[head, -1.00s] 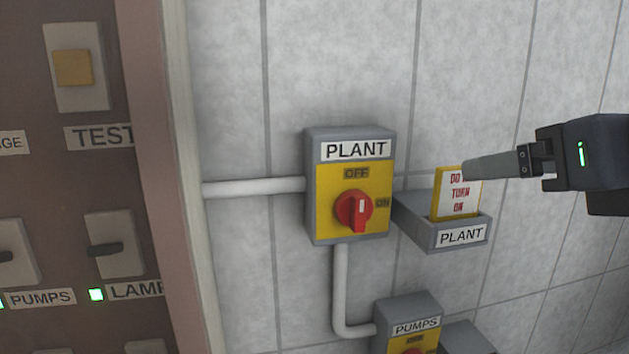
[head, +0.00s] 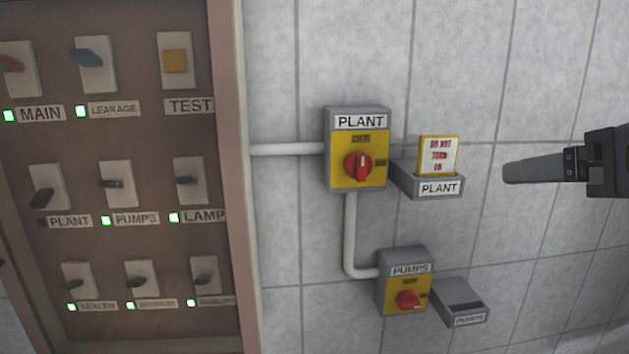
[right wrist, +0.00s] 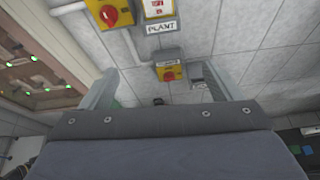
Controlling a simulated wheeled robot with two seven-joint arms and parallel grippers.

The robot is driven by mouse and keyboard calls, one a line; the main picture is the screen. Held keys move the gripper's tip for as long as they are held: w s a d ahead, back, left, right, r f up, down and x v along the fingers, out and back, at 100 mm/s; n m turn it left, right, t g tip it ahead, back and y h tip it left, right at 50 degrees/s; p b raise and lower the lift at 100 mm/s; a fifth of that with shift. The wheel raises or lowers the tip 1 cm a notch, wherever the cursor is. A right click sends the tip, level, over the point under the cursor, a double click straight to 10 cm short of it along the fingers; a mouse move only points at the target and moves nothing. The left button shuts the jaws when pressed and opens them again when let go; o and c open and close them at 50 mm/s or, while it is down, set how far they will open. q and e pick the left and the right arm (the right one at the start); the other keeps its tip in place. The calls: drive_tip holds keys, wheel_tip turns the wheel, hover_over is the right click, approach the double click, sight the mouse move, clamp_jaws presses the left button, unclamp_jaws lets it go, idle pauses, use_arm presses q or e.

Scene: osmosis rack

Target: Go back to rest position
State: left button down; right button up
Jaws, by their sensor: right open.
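My right gripper (head: 506,174) is in the head view at the right, in front of the bare wall and apart from everything. In the right wrist view its two fingers (right wrist: 170,92) stand apart with nothing between them. A "DO NOT TURN ON" card (head: 438,156) stands upright in the grey PLANT holder (head: 430,188), left of the gripper. The PLANT isolator (head: 357,122) is a grey and yellow box with a red knob (head: 358,166); the knob's white mark points up toward OFF. My left gripper is not in view.
A breaker panel (head: 228,180) with labelled switches and several green lights stands at the left. The PUMPS isolator (head: 403,283) and an empty-looking PUMPS holder (head: 461,302) are lower on the wall. The tiled wall at the right (head: 560,280) is free.

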wheel_tip(320, 180, down, 25)
drive_tip(key=w+a+m+g+b, duration=0.15)
drive_tip(key=m+g, duration=0.35)
drive_tip(key=m, duration=1.3)
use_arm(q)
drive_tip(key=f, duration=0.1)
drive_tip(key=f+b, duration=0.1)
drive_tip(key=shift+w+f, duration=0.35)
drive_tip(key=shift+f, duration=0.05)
use_arm(e)
drive_tip(key=s+a+f+m+g+y, duration=0.1)
drive_tip(key=s+f+m, duration=0.2)
drive_tip(key=f+m, duration=0.6)
drive_tip(key=s+a+f+m+g+y, duration=0.1)
drive_tip(key=s+a+f+m, duration=0.1)
drive_tip(key=f+m, duration=0.7)
drive_tip(key=shift+s+a+f+m+g+y, duration=0.2)
drive_tip(key=shift+s+f+m+g+y, duration=0.15)
drive_tip(key=shift+s+m, duration=0.45)
